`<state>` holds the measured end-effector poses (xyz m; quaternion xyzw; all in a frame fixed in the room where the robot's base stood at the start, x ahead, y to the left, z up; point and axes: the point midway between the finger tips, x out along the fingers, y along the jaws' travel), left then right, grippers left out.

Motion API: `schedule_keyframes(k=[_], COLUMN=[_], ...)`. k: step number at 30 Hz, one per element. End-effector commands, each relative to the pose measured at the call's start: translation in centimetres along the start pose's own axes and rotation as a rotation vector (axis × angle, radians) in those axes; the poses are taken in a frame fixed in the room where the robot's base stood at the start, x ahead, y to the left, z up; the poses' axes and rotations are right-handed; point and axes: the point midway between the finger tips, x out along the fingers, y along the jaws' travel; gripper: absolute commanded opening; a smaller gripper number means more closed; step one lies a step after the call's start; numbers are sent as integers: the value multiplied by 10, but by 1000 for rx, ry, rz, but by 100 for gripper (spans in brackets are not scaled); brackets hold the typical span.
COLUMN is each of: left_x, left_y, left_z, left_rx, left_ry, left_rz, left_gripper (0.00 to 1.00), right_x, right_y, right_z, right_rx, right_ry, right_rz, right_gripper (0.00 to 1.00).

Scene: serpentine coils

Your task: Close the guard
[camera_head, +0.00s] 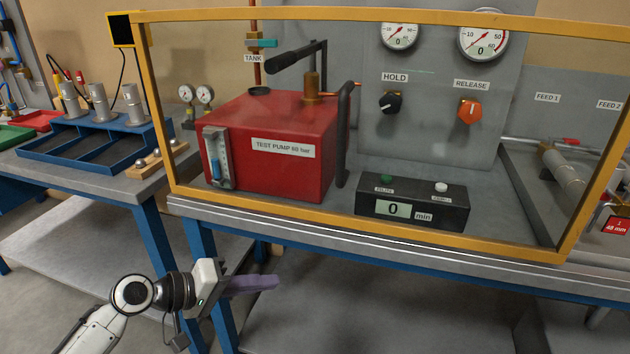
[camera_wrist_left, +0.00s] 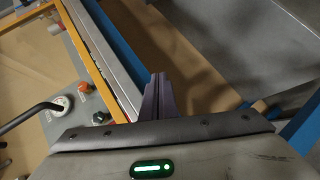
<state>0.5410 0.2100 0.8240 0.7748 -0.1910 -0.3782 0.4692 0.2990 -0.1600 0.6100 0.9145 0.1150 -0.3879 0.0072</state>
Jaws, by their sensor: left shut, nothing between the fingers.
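The guard (camera_head: 365,239) is a clear panel in a yellow frame. It stands upright in front of the red test pump (camera_head: 268,140) and the gauge panel, with its lower bar along the bench's front edge. Its yellow frame also shows at the left of the left wrist view (camera_wrist_left: 82,50). My left gripper (camera_head: 276,283) is below and in front of the guard's lower bar, apart from it. Its purple-grey fingers are shut together and empty, and they show in the left wrist view (camera_wrist_left: 158,77). My right gripper is not in view.
A blue rack (camera_head: 60,155) with metal cylinders stands on the left bench. Blue bench legs (camera_head: 200,240) are near my left gripper.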

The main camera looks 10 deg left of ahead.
Motion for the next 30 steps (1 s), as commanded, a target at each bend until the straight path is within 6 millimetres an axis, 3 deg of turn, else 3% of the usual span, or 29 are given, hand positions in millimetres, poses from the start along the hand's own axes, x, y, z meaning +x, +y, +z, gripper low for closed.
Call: schedule_keyframes(k=[1,3,6,9,13,17,30], left_x=[-14,-37,-72,-100,-119,-114,-36], left_y=[39,88,148,190,216,226,268], left_z=[-32,-60,-87,-100,-106,-106,-94], left_rx=[-45,-115,-182,-219,-241,-245,-244], left_ry=[-13,-51,-108,-157,-193,-202,-201], left_rz=[76,178,301,388,443,455,455], left_gripper=[0,0,0,0,0,0,0], right_x=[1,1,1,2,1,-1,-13], right_y=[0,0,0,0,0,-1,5], right_z=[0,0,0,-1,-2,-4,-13], right_rx=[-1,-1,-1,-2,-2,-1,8], right_ry=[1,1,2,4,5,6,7], right_rz=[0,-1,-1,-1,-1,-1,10], right_gripper=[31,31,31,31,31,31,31])
